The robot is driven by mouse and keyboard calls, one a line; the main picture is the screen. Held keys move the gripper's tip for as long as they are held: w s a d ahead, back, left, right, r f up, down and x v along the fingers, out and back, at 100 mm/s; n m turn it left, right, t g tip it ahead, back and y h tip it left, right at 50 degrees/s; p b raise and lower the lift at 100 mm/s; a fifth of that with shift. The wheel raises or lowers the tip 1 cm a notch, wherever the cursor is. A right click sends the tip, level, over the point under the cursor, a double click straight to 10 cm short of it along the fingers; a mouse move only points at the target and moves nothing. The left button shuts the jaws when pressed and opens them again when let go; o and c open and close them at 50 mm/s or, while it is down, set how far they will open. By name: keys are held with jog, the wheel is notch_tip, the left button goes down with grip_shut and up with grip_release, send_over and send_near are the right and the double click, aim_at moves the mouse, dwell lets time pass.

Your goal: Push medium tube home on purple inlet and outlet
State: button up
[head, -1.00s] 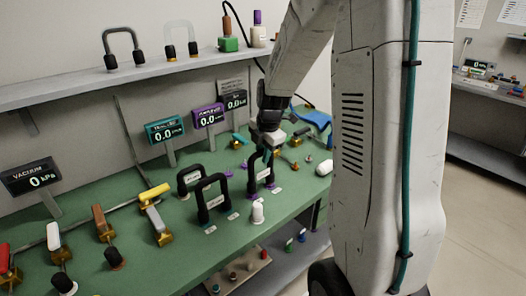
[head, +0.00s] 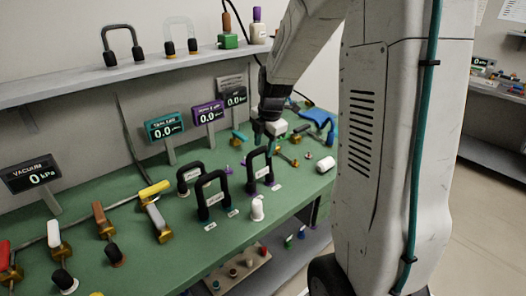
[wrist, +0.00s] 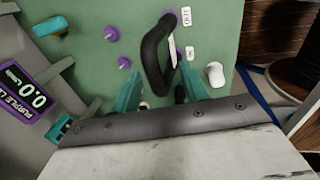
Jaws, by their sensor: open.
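A black U-shaped tube (head: 259,168) stands as an arch beside purple fittings and white labels on the green bench. In the wrist view the tube (wrist: 152,48) runs from a purple port (wrist: 171,17) at the top toward the gap between my fingertips. Its lower end near the fingers is partly hidden, so how deep either end sits cannot be told. My gripper (wrist: 160,86) is open, with teal fingers either side of the tube's near part. In the head view my gripper (head: 270,130) is above and behind the tube, with its fingers hard to make out.
Two other black arched tubes (head: 213,196) stand to the left. A white capped piece (head: 257,208) stands in front and a white cylinder (head: 326,165) lies right. Purple pegs (wrist: 112,35) and the purple line display (wrist: 32,92) are at the left in the wrist view.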

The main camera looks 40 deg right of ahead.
jog(key=r, duration=0.4)
jog(key=shift+s+r, duration=0.1)
jog(key=shift+s, duration=0.3)
